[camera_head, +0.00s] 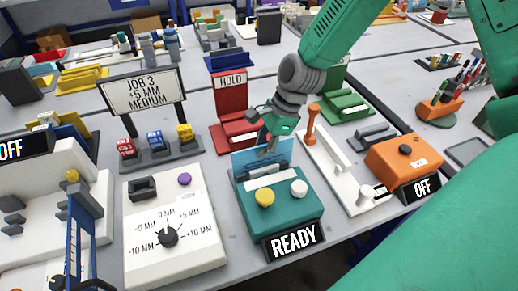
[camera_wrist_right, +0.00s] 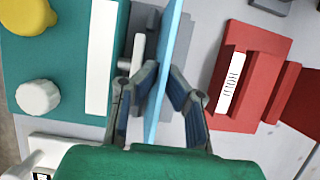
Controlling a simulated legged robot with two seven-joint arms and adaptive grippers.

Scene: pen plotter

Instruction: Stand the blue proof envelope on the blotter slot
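The blue proof envelope (camera_head: 245,160) is a thin light-blue panel standing upright behind the teal READY box (camera_head: 280,203). In the right wrist view the envelope (camera_wrist_right: 172,35) is seen edge-on, running between the two fingers. My right gripper (camera_head: 270,146) reaches down to it from above. In the right wrist view the fingertips of my right gripper (camera_wrist_right: 165,72) lie against both faces of the envelope. A grey piece (camera_wrist_right: 145,22) sits beside the envelope; I cannot tell whether it is the blotter slot. The envelope's lower edge is hidden. My left gripper is not in view.
A red HOLD stand (camera_head: 230,95) is behind, close to my right gripper. A white lever unit (camera_head: 335,175) and an orange OFF box (camera_head: 403,157) stand to the right. A white dial panel (camera_head: 172,225) is to the left. Little bare table shows between them.

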